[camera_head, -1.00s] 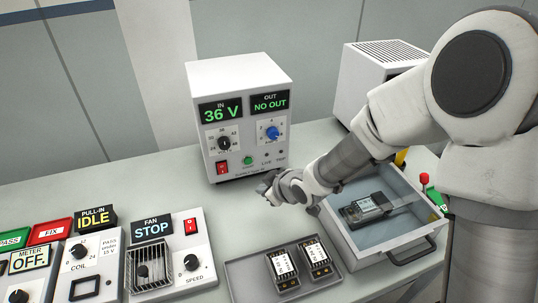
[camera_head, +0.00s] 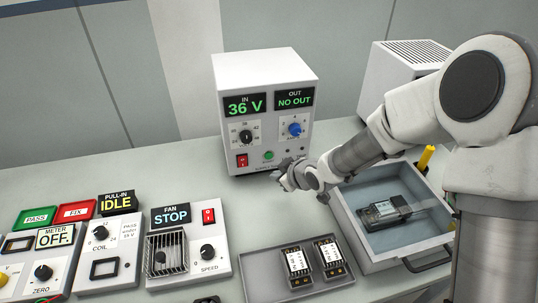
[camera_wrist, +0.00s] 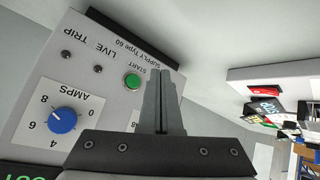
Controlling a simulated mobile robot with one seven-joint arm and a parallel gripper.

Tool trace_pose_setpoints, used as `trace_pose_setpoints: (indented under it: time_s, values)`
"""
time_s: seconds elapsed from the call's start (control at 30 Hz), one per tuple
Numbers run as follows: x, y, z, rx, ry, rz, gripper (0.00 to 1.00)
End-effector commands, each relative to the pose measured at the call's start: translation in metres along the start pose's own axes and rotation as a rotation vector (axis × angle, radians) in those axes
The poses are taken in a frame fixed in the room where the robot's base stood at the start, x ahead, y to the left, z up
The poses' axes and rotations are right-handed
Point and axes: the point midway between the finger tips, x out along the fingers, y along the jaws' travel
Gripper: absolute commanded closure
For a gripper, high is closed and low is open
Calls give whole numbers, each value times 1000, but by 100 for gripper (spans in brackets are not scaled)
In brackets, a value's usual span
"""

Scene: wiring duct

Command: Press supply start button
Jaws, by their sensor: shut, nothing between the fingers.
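The supply box (camera_head: 262,70) is white and stands at the back of the bench. Its displays read IN 36 V and OUT NO OUT. The green START button (camera_head: 268,155) is low on its front panel. It also shows in the wrist view (camera_wrist: 133,81), beside my fingers and uncovered. My gripper (camera_head: 281,179) is shut and empty, just in front of the panel's lower edge, to the right of and below the button in the head view. In the wrist view, the closed fingertips (camera_wrist: 159,72) appear right of the button; whether they touch the panel I cannot tell.
A blue AMPS knob (camera_head: 295,129), a black volts knob (camera_head: 246,136) and a red switch (camera_head: 242,160) sit near the button. A tray with two modules (camera_head: 299,265) and an open drawer (camera_head: 345,217) lie nearer. Coil and fan boxes (camera_head: 187,250) stand left.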

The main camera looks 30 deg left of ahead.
Motion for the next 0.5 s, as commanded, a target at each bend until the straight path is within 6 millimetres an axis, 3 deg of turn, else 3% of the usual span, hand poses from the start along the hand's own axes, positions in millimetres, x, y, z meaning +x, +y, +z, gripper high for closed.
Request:
trace_pose_setpoints:
  time_s: [0.2, 0.5]
  values:
    - [21, 15, -16, -1, 2, -1, 100]
    - [34, 24, -25, -1, 0, 0, 100]
